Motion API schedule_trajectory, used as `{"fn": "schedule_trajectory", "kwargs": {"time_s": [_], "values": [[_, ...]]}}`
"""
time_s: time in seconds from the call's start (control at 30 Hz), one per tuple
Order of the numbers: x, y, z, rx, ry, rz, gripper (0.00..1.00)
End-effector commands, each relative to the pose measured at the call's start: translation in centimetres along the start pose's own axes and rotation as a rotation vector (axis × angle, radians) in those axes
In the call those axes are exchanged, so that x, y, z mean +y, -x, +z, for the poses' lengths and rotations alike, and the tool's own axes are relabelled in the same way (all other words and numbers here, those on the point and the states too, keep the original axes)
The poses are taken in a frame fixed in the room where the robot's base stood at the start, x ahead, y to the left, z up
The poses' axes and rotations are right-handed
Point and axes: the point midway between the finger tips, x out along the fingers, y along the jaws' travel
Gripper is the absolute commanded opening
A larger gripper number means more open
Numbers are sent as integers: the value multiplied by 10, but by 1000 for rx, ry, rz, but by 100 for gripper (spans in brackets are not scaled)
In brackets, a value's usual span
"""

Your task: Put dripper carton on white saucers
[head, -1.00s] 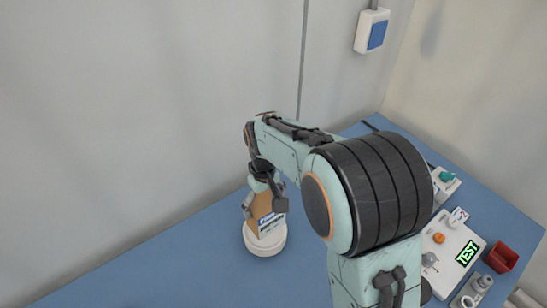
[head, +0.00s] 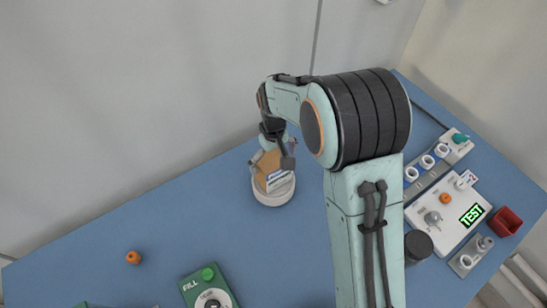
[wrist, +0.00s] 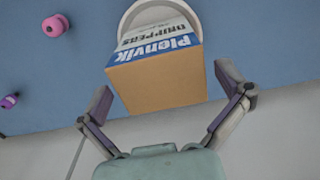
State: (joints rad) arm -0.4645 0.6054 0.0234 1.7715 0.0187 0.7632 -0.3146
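The white saucers (head: 273,195) are a round, low white piece on the blue table. The carton stands over them and seems to rest on them; its underside is hidden. The saucers' rim (wrist: 127,18) shows behind the carton in the wrist view. My gripper (head: 272,160) is at the carton's upper part. In the wrist view my gripper (wrist: 164,84) has its fingers spread, with gaps on both sides of the carton.
A green FILL box (head: 209,287) and an orange knob-like item (head: 133,257) are at the front left. A grey wall stands behind.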

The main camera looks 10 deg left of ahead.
Motion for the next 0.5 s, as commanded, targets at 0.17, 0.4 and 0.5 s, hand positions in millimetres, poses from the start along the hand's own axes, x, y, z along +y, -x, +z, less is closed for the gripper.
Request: {"fn": "schedule_trajectory", "kwargs": {"time_s": [0.17, 0.4, 0.5], "values": [[0, 0, 0, 0, 0, 0, 100], [0, 26, -1, 5, 0, 2, 100], [0, 49, -1, 7, 0, 2, 100]]}}
